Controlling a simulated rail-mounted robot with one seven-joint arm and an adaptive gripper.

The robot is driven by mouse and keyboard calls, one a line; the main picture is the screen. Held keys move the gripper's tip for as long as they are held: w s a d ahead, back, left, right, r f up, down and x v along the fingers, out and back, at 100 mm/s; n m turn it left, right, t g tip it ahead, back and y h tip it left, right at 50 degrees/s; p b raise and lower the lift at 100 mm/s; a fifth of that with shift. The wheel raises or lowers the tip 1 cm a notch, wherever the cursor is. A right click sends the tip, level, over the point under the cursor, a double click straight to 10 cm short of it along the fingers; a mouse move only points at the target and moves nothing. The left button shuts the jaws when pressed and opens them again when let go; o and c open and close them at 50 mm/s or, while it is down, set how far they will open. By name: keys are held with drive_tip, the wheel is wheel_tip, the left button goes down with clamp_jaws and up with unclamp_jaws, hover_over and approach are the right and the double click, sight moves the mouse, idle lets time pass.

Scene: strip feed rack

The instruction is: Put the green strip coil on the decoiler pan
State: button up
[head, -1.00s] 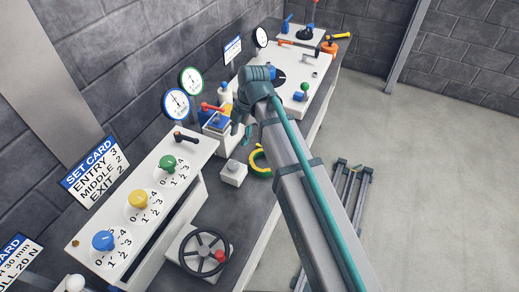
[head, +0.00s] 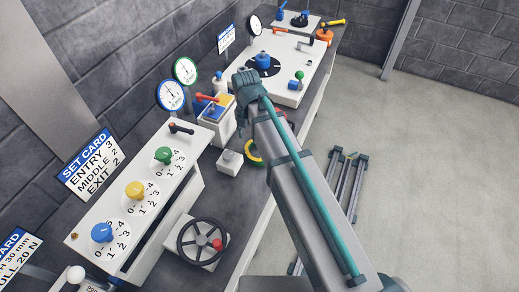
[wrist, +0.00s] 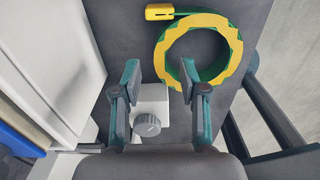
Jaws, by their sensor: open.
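The green strip coil (wrist: 163,52), a green ring with yellow bands, lies on the dark bench top, at the upper right of the wrist view. A tail from it ends at a yellow block (wrist: 159,12). In the head view the coil (head: 250,157) is partly hidden by my arm. My gripper (wrist: 160,82) is open and empty, its fingers pointing toward the bench; the right fingertip overlaps the coil's near left edge in the picture. Contact cannot be told. A black disc with a blue hub, apparently the decoiler pan (head: 262,66), sits bare on the white far unit.
A white block with a grey knob (wrist: 148,123) sits beside the coil; it also shows in the head view (head: 229,162). A white dial panel (head: 158,187) and a handwheel (head: 201,243) stand nearer. A blue-and-yellow-topped white unit (head: 218,110) stands left of my arm.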

sight(249, 143)
drive_tip(key=shift+s+f+p, duration=0.1)
drive_tip(key=shift+f+p, duration=0.75)
drive_tip(key=shift+f, duration=1.65)
drive_tip(key=shift+c, duration=0.4)
clamp_jaws()
